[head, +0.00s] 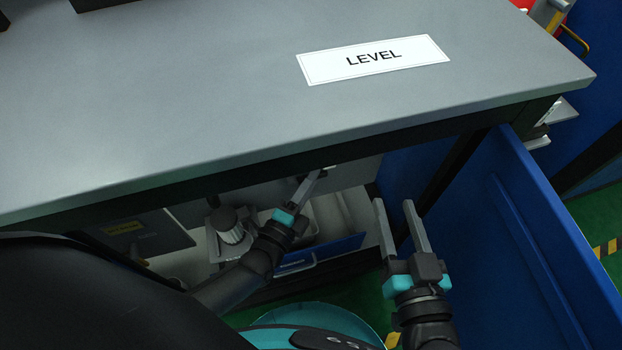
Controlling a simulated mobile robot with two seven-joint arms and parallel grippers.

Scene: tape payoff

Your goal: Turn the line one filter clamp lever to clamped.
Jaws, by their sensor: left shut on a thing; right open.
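My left gripper (315,178) reaches under the front edge of the workbench. Its fingers are closed on a small part at the edge's shadow, which looks like the clamp lever. The fingers and the bench edge hide most of that part, so I cannot tell its angle. A grey ribbed cylinder with a dark cap (232,232) stands under the bench, left of the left gripper; I cannot tell if it is the filter. My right gripper (393,202) is open and empty, to the right of the left one, between the bench edge and a blue panel.
The grey workbench top (200,90) overhangs the work area and carries a white LEVEL sign (373,59). A blue panel (540,230) stands close on the right of my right gripper. A blue-fronted bin (325,250) sits below my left gripper. Green floor shows beyond.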

